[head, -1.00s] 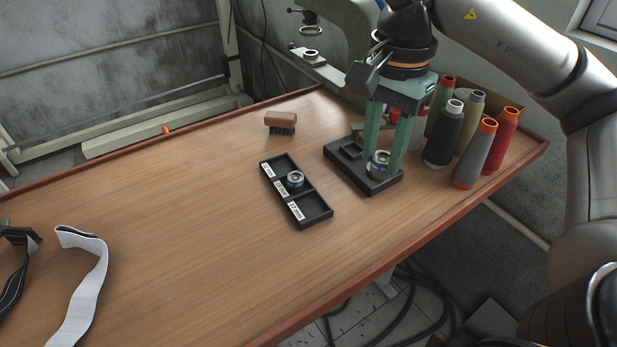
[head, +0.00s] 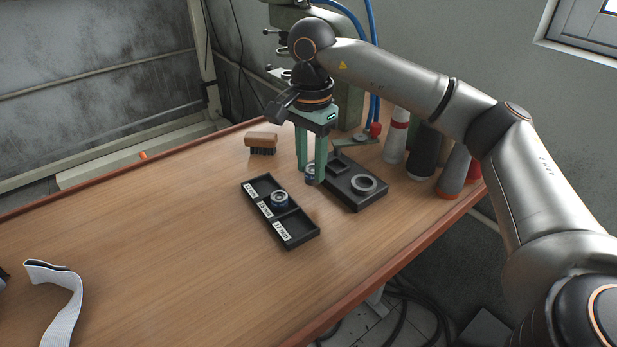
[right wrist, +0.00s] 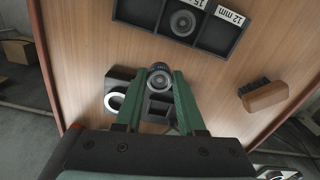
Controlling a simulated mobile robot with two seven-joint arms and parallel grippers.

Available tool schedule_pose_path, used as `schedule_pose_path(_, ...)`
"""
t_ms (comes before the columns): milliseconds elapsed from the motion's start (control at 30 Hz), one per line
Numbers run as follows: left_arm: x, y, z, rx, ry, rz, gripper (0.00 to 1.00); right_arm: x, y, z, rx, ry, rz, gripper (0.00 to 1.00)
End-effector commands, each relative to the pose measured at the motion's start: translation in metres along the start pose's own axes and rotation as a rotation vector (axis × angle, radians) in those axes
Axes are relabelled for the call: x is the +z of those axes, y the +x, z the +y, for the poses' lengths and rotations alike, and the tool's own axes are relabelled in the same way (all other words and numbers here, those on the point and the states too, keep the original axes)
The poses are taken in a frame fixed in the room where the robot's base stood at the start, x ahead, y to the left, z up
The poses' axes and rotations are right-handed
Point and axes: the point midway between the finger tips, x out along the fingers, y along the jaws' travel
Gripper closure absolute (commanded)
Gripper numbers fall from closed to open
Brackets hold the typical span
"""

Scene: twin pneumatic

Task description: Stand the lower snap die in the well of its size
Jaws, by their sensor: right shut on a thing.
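My right gripper (head: 312,178) points down and is shut on a small round metal die (head: 310,173) with a bluish side. The right wrist view shows this die (right wrist: 160,78) between the green fingertips. It is between the die tray and the dark block, partly hidden by the fingers in the head view. The black three-well tray (head: 296,229) lies left of it, with size labels along one side. A similar die (head: 280,199) sits in its middle well; the two end wells are empty. In the right wrist view, labels read 12 mm and 15.
A dark block (head: 358,200) with a pale ring (head: 363,184) and a square recess stands right of the gripper. Thread cones (head: 424,150) stand behind it. A brush (head: 262,143) lies beyond the tray. A strap (head: 62,292) lies far left. The table left of the tray is clear.

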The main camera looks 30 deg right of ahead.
Motion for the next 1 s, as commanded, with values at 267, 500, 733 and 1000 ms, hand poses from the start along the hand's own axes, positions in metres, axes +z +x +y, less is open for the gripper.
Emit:
schedule_pose_path(267, 0.001, 0.001, -0.001, -0.002, 0.001, 0.002, 0.00, -0.003, 0.029, -0.008, 0.003, 0.000, 0.001, 1.00)
schedule_pose_path(500, 0.001, 0.002, -0.002, -0.002, 0.003, 0.001, 0.00, -0.003, 0.041, -0.009, -0.002, 0.001, 0.000, 1.00)
schedule_pose_path(733, 0.003, 0.004, -0.002, -0.001, 0.003, 0.000, 0.00, -0.002, 0.045, -0.008, -0.001, 0.001, 0.000, 1.00)
schedule_pose_path(1000, 0.000, 0.003, -0.001, 0.000, 0.003, 0.002, 0.00, -0.002, 0.045, -0.008, 0.000, 0.001, 0.000, 0.34)
